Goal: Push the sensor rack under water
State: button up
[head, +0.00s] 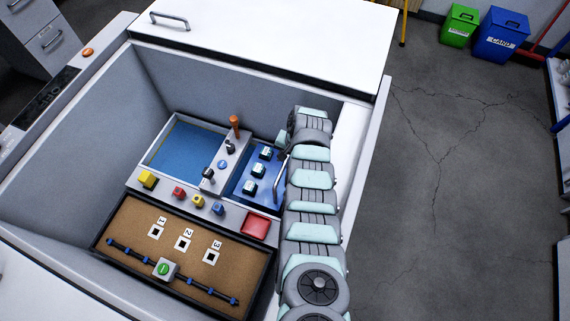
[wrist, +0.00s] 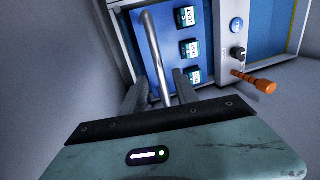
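The sensor rack (head: 239,186) is a blue panel in the right compartment of the grey unit, carrying three dark, teal-labelled sensors (head: 258,170). A metal bar handle (head: 281,178) stands along its right side. In the wrist view the rack's blue surface (wrist: 168,42) and handle (wrist: 155,57) show close up, with "TEST" labels on the sensors (wrist: 189,48). My gripper (wrist: 160,90) is open, with one finger on each side of the handle and visible gaps to it. In the head view my arm hides most of the gripper. I cannot tell the water level at the rack.
An orange-handled lever (head: 235,126) and black knobs (head: 229,146) stand beside the rack. A blue basin (head: 187,149) lies left of it. Coloured buttons, a red pad (head: 256,225) and a brown board (head: 137,223) lie in front. High grey walls (head: 108,127) enclose everything.

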aim_at(284, 165)
jog(key=shift+w+a+f+b, duration=0.1)
jog(key=shift+a+f+b, duration=0.1)
jog(key=shift+f+b, duration=0.65)
jog(key=shift+a+f+b, duration=0.15)
jog(key=shift+f+b, duration=0.2)
jog(key=shift+f, duration=0.9)
jog(key=shift+c, duration=0.5)
grip_shut()
